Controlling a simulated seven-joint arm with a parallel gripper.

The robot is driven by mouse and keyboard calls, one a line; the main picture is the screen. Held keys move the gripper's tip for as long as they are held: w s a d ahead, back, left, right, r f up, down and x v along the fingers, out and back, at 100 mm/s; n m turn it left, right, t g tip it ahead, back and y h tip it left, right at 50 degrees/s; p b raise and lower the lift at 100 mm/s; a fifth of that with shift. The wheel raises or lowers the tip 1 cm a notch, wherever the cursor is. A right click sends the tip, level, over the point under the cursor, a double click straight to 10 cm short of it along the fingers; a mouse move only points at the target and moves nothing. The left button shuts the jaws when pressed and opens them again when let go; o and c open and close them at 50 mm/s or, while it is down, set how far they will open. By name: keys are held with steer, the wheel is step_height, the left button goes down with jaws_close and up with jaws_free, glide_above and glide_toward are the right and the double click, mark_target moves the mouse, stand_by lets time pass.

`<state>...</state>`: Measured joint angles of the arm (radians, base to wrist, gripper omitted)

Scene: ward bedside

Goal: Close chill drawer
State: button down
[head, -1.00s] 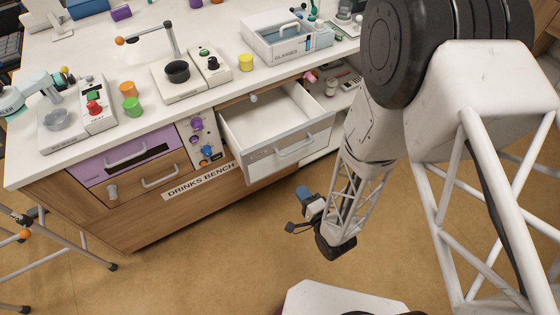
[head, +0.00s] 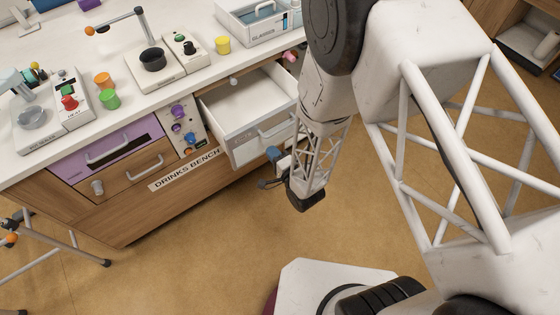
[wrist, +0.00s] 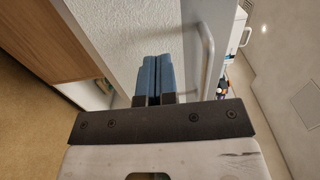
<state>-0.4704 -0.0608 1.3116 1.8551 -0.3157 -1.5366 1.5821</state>
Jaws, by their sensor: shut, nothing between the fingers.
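The chill drawer (head: 240,143) is pulled out from the bench; its pale interior looks empty. Its grey front carries a bar handle (head: 277,128). My gripper (head: 272,154) is low by the drawer front, below the handle and towards its right end. In the wrist view my gripper's blue fingers (wrist: 152,78) are shut together with nothing between them. They lie over a pale drawer panel (wrist: 130,30), left of the handle (wrist: 208,55). I cannot tell whether the fingertips touch the drawer. My arm hides the drawer's right end in the head view.
A purple drawer (head: 105,150) and a wooden drawer (head: 130,172) are shut at the left. A knob panel (head: 183,125) stands beside the open drawer. The worktop above holds a glasses tray (head: 258,30) and coloured cups.

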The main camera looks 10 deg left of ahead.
mark_target(261, 139)
steer(key=shift+x, duration=2.35)
steer(key=shift+w+a, duration=0.1)
steer(key=x, duration=2)
steer(key=shift+f, duration=0.1)
steer(key=shift+x, duration=0.9)
steer(key=v, duration=1.4)
steer(key=shift+s+d, duration=0.25)
steer(key=shift+d, duration=0.05)
steer(key=shift+w, duration=0.1)
